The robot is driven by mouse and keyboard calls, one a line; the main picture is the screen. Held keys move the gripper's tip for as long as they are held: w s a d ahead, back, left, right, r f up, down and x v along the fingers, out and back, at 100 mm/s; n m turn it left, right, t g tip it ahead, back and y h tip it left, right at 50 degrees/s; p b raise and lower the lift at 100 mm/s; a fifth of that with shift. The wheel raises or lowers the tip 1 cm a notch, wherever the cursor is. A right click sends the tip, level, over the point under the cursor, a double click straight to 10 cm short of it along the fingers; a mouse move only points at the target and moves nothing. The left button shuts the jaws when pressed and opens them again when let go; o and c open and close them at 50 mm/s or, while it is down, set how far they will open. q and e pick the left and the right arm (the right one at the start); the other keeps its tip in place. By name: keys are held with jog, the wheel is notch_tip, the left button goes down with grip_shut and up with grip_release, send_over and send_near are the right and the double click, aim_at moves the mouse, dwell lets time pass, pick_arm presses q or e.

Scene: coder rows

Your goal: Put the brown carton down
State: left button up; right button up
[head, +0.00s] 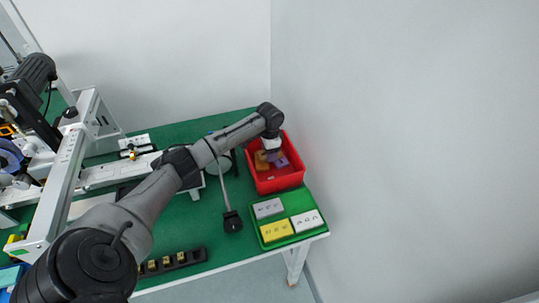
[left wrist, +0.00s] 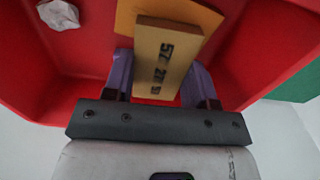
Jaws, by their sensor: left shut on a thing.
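The brown carton (left wrist: 165,62), a tan block with dark printed characters, is between the purple fingers of my left gripper (left wrist: 163,88) in the left wrist view. The gripper is shut on it. In the head view my left gripper (head: 276,161) reaches down into the red bin (head: 283,184) at the table's far right corner. An orange-brown thing (head: 262,161) shows beside the fingers there; it appears behind the carton in the left wrist view (left wrist: 126,16). Whether the carton touches the bin floor cannot be told. My right gripper is not in view.
A crumpled white piece (left wrist: 58,14) lies in the bin. A green tray (head: 291,239) with grey, yellow and white labelled blocks stands in front of the bin. A black-footed rod (head: 232,221) stands to the left. A wall rises close on the right.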

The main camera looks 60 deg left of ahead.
pick_arm(q)
jog(key=shift+f, duration=0.6)
jog(key=shift+f, duration=0.1)
jog(key=o, duration=1)
jog(key=shift+f, duration=0.1)
jog(key=shift+c, duration=0.2)
jog(key=shift+r, duration=0.25)
notch_tip(320, 180, up, 12)
jog(key=p, duration=0.3)
jog(key=shift+r, duration=0.1)
